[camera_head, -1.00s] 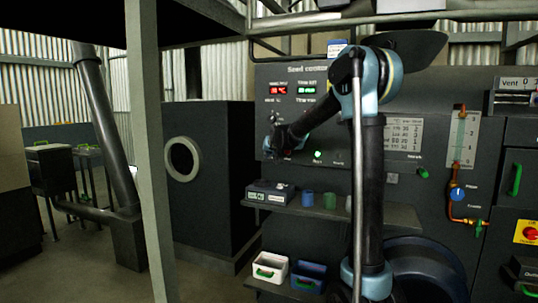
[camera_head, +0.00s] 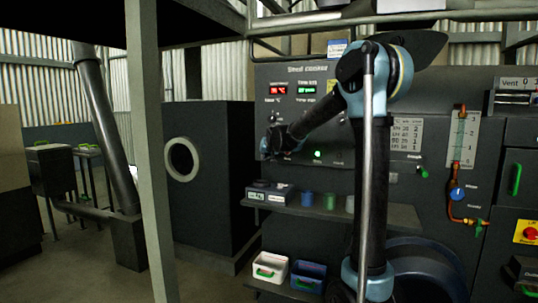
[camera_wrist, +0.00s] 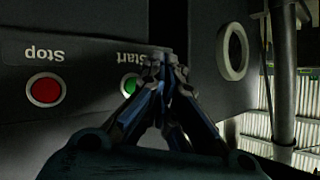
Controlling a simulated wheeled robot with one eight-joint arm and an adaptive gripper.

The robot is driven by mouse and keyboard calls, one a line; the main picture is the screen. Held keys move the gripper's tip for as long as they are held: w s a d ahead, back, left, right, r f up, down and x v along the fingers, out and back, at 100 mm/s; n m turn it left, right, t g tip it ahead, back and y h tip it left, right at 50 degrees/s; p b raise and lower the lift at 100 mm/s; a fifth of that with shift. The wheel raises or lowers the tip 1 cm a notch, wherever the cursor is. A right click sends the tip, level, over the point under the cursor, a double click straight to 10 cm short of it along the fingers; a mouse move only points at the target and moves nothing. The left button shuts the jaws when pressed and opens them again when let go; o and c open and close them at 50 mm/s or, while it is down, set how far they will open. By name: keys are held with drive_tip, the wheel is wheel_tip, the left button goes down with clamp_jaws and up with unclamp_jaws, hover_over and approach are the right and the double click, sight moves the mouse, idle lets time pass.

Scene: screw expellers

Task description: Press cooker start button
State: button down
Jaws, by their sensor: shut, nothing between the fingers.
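The green start button (camera_wrist: 130,87) shows in the wrist view, where its "Start" label appears upside down. My gripper (camera_wrist: 162,56) is shut and empty, and its fingers cover part of that button. The fingertips are at the button's right side in this view; I cannot tell whether they touch the panel. In the head view my gripper (camera_head: 270,147) is at the left edge of the dark seed cooker panel (camera_head: 350,86), and the start button is hidden there.
A red stop button (camera_wrist: 45,90) sits left of the start button in the wrist view. A shelf (camera_head: 390,215) with small cups projects below. A dark cabinet with a round ring (camera_head: 182,159) stands left.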

drive_tip(key=s, duration=0.1)
drive_tip(key=s+a, duration=0.1)
drive_tip(key=s, duration=0.1)
idle(0.8)
drive_tip(key=s+d+f+g+h, duration=0.2)
drive_tip(key=s+d+f, duration=0.3)
drive_tip(key=s+d, duration=0.55)
drive_tip(key=s+d+f+g+h, duration=0.15)
drive_tip(key=s+d+f, duration=0.25)
drive_tip(key=s+d, duration=0.65)
drive_tip(key=s+d+f+g, duration=0.2)
drive_tip(key=s+f, duration=0.3)
drive_tip(key=s, duration=0.4)
drive_tip(key=s+d+f+g, duration=0.2)
drive_tip(key=s+f, duration=0.4)
drive_tip(key=s, duration=0.4)
drive_tip(key=s+d+f+g, duration=0.2)
drive_tip(key=s+f, duration=0.3)
drive_tip(key=s, duration=0.5)
drive_tip(key=shift+s+d+f+m, duration=0.2)
drive_tip(key=shift+d+m, duration=0.1)
drive_tip(key=shift+d, duration=0.1)
drive_tip(key=shift+w, duration=0.1)
